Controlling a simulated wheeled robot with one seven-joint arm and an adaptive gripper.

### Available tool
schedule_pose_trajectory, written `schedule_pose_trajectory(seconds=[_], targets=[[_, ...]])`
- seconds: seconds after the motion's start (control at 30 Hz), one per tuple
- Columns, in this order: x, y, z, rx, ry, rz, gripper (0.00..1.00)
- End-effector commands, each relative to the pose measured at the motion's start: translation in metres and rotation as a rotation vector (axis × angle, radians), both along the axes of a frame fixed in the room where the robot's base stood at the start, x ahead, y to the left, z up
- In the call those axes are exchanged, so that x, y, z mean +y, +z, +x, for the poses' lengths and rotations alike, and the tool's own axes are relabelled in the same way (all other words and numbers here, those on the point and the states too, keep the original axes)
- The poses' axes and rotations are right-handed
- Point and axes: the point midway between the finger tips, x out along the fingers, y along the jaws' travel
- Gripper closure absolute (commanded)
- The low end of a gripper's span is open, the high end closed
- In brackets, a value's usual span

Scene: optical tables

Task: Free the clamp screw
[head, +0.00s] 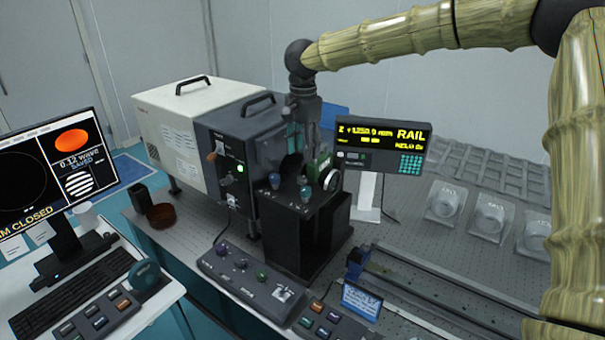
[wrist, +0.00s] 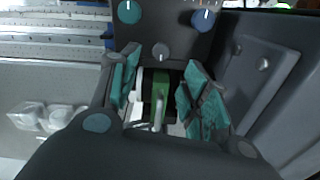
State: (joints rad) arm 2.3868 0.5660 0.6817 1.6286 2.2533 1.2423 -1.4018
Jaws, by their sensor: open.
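My gripper (head: 303,130) points down over a black mount (head: 318,225) in the middle of the bench. In the wrist view my gripper (wrist: 165,92) has its two teal-padded fingers spread apart. A green part (wrist: 160,84) with a pale metal piece in front of it shows between them. I cannot tell whether the fingers touch it. In the head view the green part (head: 321,165) sits on top of the mount, beside a pale round dial (head: 331,180). I cannot make out for certain which piece is the clamp screw.
A white and dark grey instrument box (head: 185,130) stands close on the left. Knobs (head: 305,194) stand on the mount's top. A control panel (head: 250,280) and a rail (head: 420,290) lie in front. A RAIL display (head: 383,146) is behind. Clear-cased round parts (head: 490,215) sit at right.

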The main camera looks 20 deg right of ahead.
Motion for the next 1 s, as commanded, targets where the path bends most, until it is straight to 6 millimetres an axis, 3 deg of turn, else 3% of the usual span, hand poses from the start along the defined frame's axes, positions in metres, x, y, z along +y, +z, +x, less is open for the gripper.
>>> schedule_pose_trajectory(seconds=[0.3, 0.5, 0.97, 1.0], targets=[[0.001, -0.051, 0.000, 0.004, 0.001, -0.002, 0.53], [0.001, -0.074, 0.000, 0.002, 0.002, -0.002, 0.53], [0.001, -0.086, 0.000, 0.002, 0.001, -0.001, 0.53], [0.001, -0.086, 0.000, 0.002, 0.001, -0.001, 0.59]])
